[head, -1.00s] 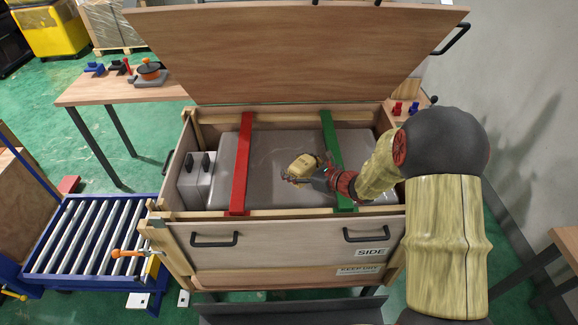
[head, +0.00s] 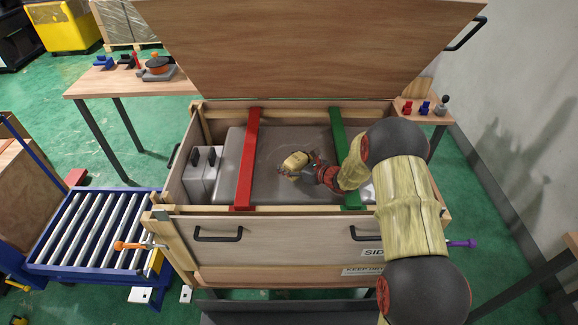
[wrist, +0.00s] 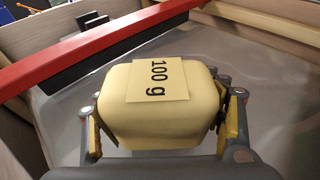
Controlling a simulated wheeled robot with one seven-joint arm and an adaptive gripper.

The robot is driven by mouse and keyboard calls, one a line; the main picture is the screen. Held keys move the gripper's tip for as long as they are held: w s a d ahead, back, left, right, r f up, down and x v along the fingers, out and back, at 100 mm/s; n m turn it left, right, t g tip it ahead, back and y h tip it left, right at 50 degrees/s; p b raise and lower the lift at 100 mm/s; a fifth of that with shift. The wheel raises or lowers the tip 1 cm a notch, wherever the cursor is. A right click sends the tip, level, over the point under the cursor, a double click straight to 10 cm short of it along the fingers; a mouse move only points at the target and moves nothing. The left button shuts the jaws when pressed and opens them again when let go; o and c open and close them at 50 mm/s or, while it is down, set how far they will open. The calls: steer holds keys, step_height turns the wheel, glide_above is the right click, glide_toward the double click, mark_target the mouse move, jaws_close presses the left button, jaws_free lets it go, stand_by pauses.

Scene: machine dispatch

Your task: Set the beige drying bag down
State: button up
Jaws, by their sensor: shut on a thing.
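The beige drying bag (head: 296,162) is a rounded block with a yellow "100 g" label, clear in the wrist view (wrist: 122,122). My gripper (head: 291,172) is shut on it, with a finger at each side in the wrist view (wrist: 165,125). The bag is over the grey machine (head: 285,137) inside the open wooden crate (head: 290,225), between the red strap (head: 245,165) and the green strap (head: 340,143). I cannot tell whether its underside touches the machine's top.
The crate's lid (head: 310,50) stands open at the back. Grey boxes (head: 203,172) sit at the crate's left end. A roller conveyor (head: 90,232) is at left. A side table (head: 125,83) with tools stands behind it. The machine's top is clear around the bag.

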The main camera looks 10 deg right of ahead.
steer(key=shift+f, duration=0.45)
steer(key=shift+f, duration=0.15)
steer(key=o, duration=1.5)
